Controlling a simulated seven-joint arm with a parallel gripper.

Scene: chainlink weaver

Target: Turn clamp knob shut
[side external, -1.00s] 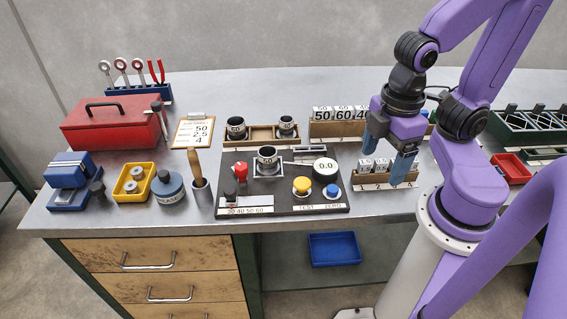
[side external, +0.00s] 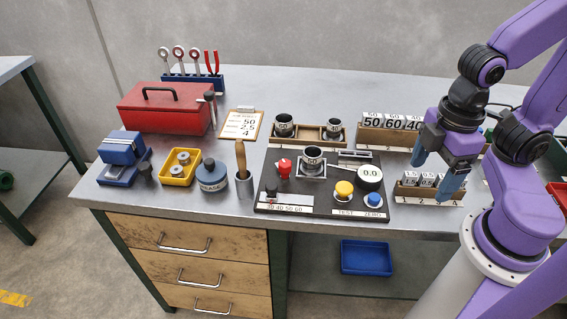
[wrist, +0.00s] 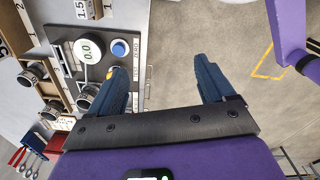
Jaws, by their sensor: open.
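A black panel (side external: 320,209) lies on the bench with a red knob (side external: 284,168) on its left part, beside a metal cup (side external: 312,160). No label on the red knob is readable, so I cannot tell for sure that it is the clamp knob. A black lever or knob (side external: 271,193) stands at the panel's front left, above a number scale. My gripper (side external: 433,172) is open and empty, pointing down right of the panel, over a small block rack (side external: 418,195). In the wrist view my gripper (wrist: 160,75) has its fingers apart, with the panel's edge and floor beyond. The red knob is not visible there.
A round display (side external: 370,175) reading 0.0, a yellow button (side external: 344,189) and a blue button (side external: 374,199) lie between my gripper and the red knob. A weight rack (side external: 385,136) stands behind.

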